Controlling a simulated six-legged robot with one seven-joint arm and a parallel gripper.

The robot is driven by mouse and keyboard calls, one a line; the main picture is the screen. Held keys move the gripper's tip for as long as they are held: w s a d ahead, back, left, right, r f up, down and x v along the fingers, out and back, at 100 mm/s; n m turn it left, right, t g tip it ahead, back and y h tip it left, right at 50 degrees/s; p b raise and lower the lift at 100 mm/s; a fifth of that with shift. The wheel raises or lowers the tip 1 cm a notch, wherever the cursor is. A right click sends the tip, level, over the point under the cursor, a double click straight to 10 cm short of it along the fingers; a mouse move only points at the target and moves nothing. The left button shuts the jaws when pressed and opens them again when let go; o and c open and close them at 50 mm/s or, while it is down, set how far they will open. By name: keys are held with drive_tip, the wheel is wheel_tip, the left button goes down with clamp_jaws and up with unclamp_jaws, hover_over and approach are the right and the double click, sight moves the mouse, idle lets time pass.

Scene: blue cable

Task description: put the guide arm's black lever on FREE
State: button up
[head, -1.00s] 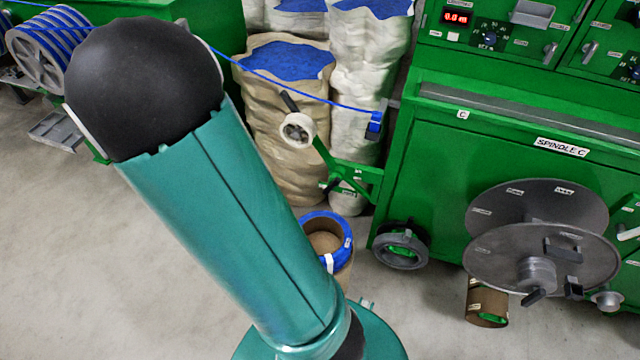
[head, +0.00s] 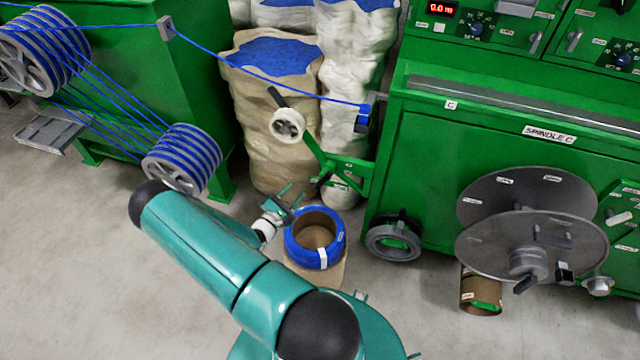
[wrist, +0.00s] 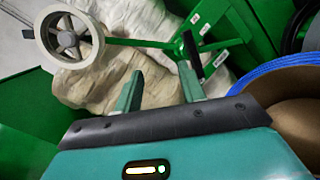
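The guide arm (head: 308,140) is a green bar with a white wheel and a black handle at its upper end. It also shows in the wrist view (wrist: 140,42). Its black lever (head: 324,179) sits near the bar's lower end, on a green bracket. In the wrist view the lever (wrist: 192,54) stands just beyond my right fingertip, with small white labels beside it that are too small to read. My gripper (head: 287,200) is just left of and below the lever; in the wrist view (wrist: 160,78) its fingers are apart with nothing between them.
A blue cable coil (head: 300,255) on a cardboard core stands close below my gripper. Sacks (head: 265,100) stand behind the guide arm. A blue cable (head: 270,80) runs above it to the green machine (head: 430,180). Open floor (head: 60,260) lies at left.

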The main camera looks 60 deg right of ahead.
sight(319, 186)
drive_tip(key=s+d+f+n+t, duration=0.2)
drive_tip(key=s+f+n+t, duration=0.3)
drive_tip(key=f, duration=0.5)
drive_tip(key=d, duration=0.4)
drive_tip(key=w+d, duration=0.1)
drive_tip(key=d, duration=0.3)
drive_tip(key=w+d, duration=0.1)
drive_tip(key=d, duration=0.4)
drive_tip(key=shift+w+r, duration=0.1)
drive_tip(key=shift+r, duration=0.05)
clamp_jaws()
